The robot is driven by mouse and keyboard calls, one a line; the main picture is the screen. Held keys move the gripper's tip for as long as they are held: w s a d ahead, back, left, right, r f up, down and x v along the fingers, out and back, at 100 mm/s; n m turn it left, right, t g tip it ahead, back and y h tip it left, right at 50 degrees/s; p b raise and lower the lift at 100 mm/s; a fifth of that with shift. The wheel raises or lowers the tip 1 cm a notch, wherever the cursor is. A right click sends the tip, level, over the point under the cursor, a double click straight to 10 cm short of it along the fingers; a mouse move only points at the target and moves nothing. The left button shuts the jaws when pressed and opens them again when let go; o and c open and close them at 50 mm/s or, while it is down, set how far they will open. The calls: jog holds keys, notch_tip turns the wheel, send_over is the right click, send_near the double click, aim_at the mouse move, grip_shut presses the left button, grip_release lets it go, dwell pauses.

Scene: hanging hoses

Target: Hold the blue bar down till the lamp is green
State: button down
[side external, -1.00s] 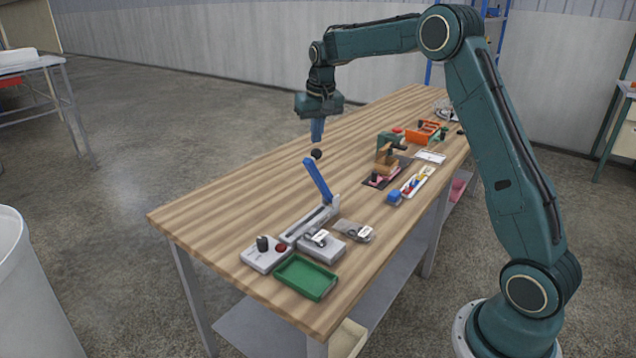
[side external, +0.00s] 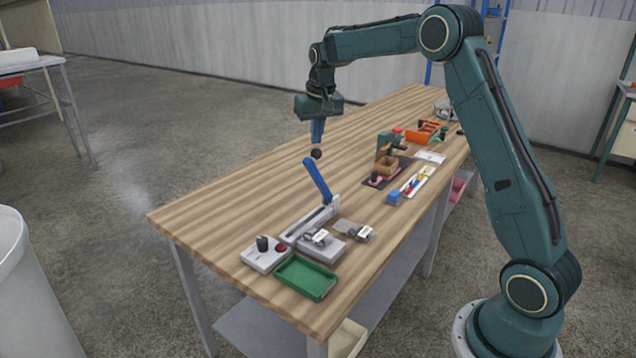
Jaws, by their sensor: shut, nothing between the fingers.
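The blue bar (side external: 318,180) is a lever on a grey base (side external: 308,224); it stands raised, tilted up and to the left, with a black ball (side external: 316,154) at its upper end. My gripper (side external: 317,141) is shut and empty, pointing down just above the black ball. I cannot tell whether the fingertips touch the ball. A round red lamp (side external: 281,248) sits at the near end of the base, beside a grey box with a black knob (side external: 263,243). The lamp looks dark red, not green.
A green tray (side external: 306,278) lies at the bench's near edge. Small metal parts with white tags (side external: 357,232) lie right of the base. The bench's left side is clear.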

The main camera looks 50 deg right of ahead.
jog(key=shift+f, duration=0.25)
jog(key=shift+f, duration=0.35)
